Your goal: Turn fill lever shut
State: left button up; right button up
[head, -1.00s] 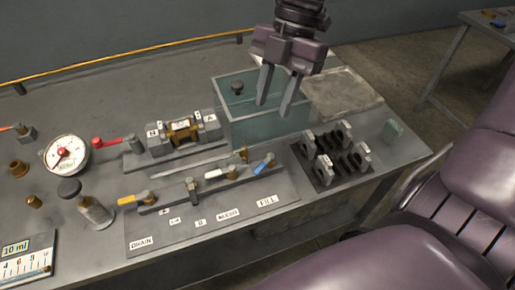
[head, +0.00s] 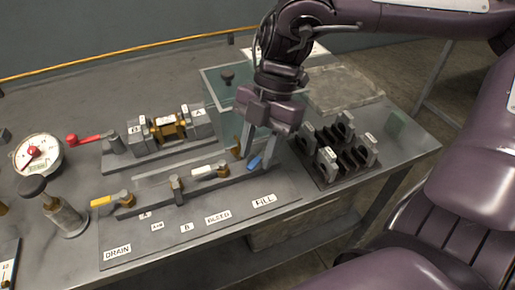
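The fill lever (head: 254,163) is a small blue handle at the right end of the valve manifold, behind the label FILL (head: 264,200). My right gripper (head: 258,151) points down over that end of the manifold. Its two fingers are apart, one to each side of the lever's pivot area, close to the blue handle. The fingers partly hide the lever's base, and I cannot tell whether they touch it. The white bleed lever (head: 210,170) and the yellow drain lever (head: 108,200) sit farther left on the manifold. My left gripper is not in view.
A clear tank (head: 217,90) stands behind my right gripper. A black slotted rack (head: 345,160) is close on the right. A brass-centred cylinder block (head: 167,128), a red-handled valve (head: 84,139) and a round gauge (head: 38,154) are on the left.

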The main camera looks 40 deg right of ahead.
jog(key=shift+f, duration=0.1)
grip_shut()
